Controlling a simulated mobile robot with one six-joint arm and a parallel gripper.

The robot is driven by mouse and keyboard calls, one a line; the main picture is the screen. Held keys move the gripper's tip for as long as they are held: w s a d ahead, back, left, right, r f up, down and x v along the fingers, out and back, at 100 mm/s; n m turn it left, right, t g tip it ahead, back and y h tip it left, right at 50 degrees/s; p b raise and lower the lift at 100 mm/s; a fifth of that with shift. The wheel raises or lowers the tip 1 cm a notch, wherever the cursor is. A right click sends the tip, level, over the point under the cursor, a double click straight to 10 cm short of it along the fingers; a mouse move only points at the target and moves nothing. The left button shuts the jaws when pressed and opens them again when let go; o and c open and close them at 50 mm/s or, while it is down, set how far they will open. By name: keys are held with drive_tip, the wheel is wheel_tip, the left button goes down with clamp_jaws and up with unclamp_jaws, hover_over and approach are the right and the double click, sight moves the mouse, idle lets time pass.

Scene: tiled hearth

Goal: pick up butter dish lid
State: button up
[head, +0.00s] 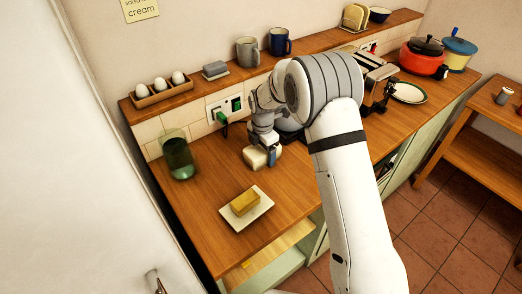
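A cream, box-shaped object that looks like the butter dish lid (255,159) is on the wooden counter, left of the middle of the head view. My gripper (265,150) points down over it, with one dark finger against or just in front of its right side. The other finger is hidden, so I cannot tell whether the gripper is shut on the lid or whether the lid touches the counter. The butter dish base (261,211) is a pale square plate nearer the front edge, with a yellow block of butter (245,202) on it, uncovered.
A green glass jar (179,158) stands left of the lid. A wall socket with a green plug (222,117) is behind. A toaster (372,75), white plate (409,92) and red pot (420,63) are to the right. Bare counter lies around the dish.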

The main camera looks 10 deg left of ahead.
drive_tip(key=c, duration=0.9)
drive_tip(key=shift+r, duration=0.15)
